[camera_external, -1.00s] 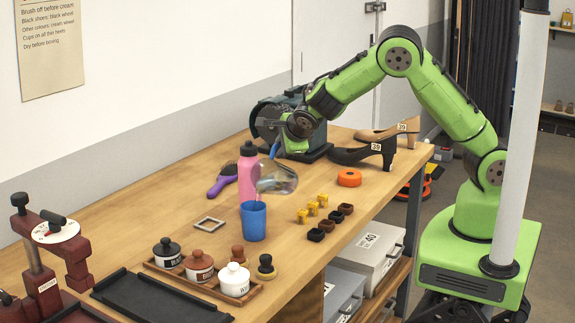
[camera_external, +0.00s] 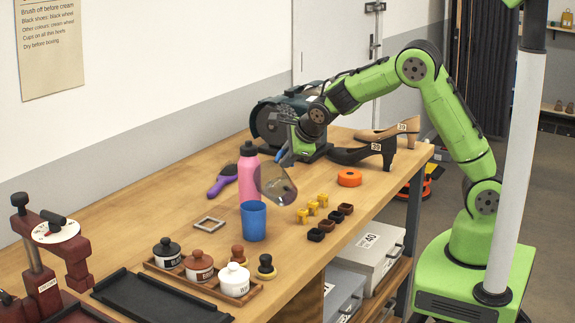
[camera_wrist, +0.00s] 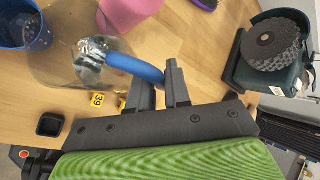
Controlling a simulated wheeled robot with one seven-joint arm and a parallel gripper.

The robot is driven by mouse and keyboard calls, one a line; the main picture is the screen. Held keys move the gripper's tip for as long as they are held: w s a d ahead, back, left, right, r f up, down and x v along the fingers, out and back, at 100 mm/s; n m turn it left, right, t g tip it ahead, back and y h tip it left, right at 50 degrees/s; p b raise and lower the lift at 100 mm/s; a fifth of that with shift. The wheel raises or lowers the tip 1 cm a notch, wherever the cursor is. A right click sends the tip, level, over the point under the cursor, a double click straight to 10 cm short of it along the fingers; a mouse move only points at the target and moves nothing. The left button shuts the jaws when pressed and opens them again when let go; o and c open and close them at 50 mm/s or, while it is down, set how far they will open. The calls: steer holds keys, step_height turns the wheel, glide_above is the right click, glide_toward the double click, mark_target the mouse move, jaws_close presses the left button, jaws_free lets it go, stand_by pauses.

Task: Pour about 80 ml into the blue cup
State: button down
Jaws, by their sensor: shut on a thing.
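The blue cup (camera_external: 253,222) stands upright on the wooden bench; what is inside it does not show. In the wrist view the cup (camera_wrist: 12,30) is at the upper left. A clear jug (camera_external: 277,186) with a blue handle is held tilted above the bench, just right of and above the cup. My gripper (camera_external: 288,148) is shut on the jug's blue handle. In the wrist view the handle (camera_wrist: 137,68) runs to my fingers (camera_wrist: 172,88), and the clear jug (camera_wrist: 60,62) lies beside the cup. No stream of liquid can be made out.
A pink bottle (camera_external: 248,173) stands close behind the cup and jug. Several small yellow and dark blocks (camera_external: 324,214) lie right of the cup. Lidded pots (camera_external: 199,265) stand in front.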

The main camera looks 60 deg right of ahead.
steer(key=shift+w+d+r, duration=0.1)
steer(key=shift+r, duration=0.7)
steer(key=shift+d+r+m+y, duration=0.3)
steer(key=shift+d+r+y, duration=0.2)
steer(key=shift+r, duration=0.15)
steer(key=shift+d+f+y+b, duration=0.35)
steer(key=shift+f+b, duration=0.1)
steer(key=shift+f, duration=0.15)
steer(key=shift+d+f, duration=0.15)
steer(key=shift+d, duration=0.05)
steer(key=shift+d+f+y+b, duration=0.15)
steer(key=shift+d+y+b, duration=0.05)
steer(key=shift+y+b, duration=0.1)
steer(key=d+f+y+b, duration=0.1)
steer(key=f, duration=0.1)
steer(key=d+f+m+y+b, duration=0.1)
steer(key=f, duration=0.2)
steer(key=d+f+m+y+b, duration=0.1)
steer(key=f+b, duration=0.1)
steer(key=shift+d+f, duration=0.3)
steer(key=shift+f, duration=0.05)
steer(key=shift+d+f+y+p, duration=0.15)
steer(key=shift+d+y+p, duration=0.1)
steer(key=shift+y+p, duration=0.25)
steer(key=shift+d+f+m+y, duration=0.2)
steer(key=shift+f+m+y, duration=0.1)
steer(key=shift+f+y, duration=0.15)
